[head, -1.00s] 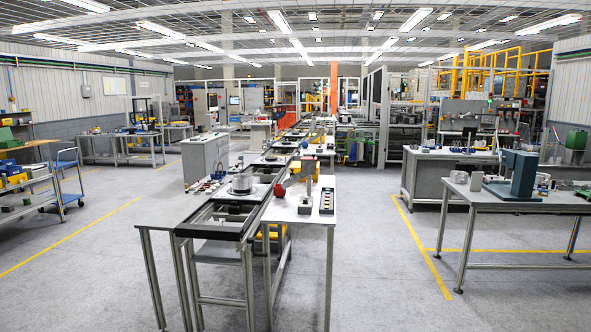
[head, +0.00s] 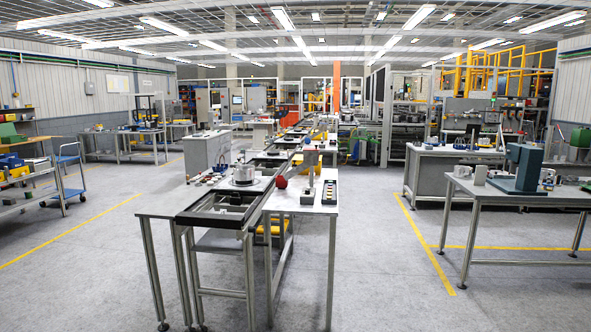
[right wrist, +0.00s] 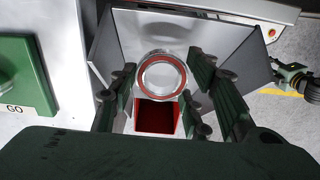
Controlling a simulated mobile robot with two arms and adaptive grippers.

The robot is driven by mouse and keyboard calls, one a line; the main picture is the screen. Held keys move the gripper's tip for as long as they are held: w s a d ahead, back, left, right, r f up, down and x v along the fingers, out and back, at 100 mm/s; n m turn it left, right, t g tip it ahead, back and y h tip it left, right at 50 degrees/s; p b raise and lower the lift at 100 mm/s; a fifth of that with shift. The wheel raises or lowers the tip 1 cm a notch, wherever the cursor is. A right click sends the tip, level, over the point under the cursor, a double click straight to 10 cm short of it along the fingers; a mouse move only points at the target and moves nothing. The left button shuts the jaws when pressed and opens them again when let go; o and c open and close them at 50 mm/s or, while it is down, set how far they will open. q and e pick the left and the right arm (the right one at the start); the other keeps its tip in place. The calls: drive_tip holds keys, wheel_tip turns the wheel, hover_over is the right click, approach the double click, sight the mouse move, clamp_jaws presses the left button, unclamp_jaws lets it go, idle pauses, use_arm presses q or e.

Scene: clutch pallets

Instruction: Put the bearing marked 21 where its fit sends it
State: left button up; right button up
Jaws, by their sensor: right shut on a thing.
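In the right wrist view my right gripper (right wrist: 162,80) is shut on a ring-shaped bearing (right wrist: 143,79), silver with a red ring on its face. The bearing's open bore faces the camera. No mark 21 is readable on it. Behind and below it is a grey metal chute or hopper (right wrist: 225,42) with flared walls. A dark red square opening or floor (right wrist: 156,118) shows just below the bearing. Whether the bearing touches the chute cannot be told. To the left is a green block (right wrist: 14,72) with a label reading GO (right wrist: 14,109). My left gripper is in neither view.
A side table (head: 300,206) holds a narrow tray (head: 330,197). A bench (head: 490,190) with a dark press (head: 525,165) stands right. The floor between is clear.

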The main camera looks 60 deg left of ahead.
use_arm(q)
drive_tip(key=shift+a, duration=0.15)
use_arm(e)
drive_tip(key=o, duration=1.3)
drive_tip(key=shift+c, duration=0.2)
drive_tip(key=shift+o, duration=1.2)
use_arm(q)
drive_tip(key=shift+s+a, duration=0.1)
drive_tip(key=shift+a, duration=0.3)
use_arm(e)
wheel_tip(320, 180, up, 12)
drive_tip(key=shift+a, duration=0.1)
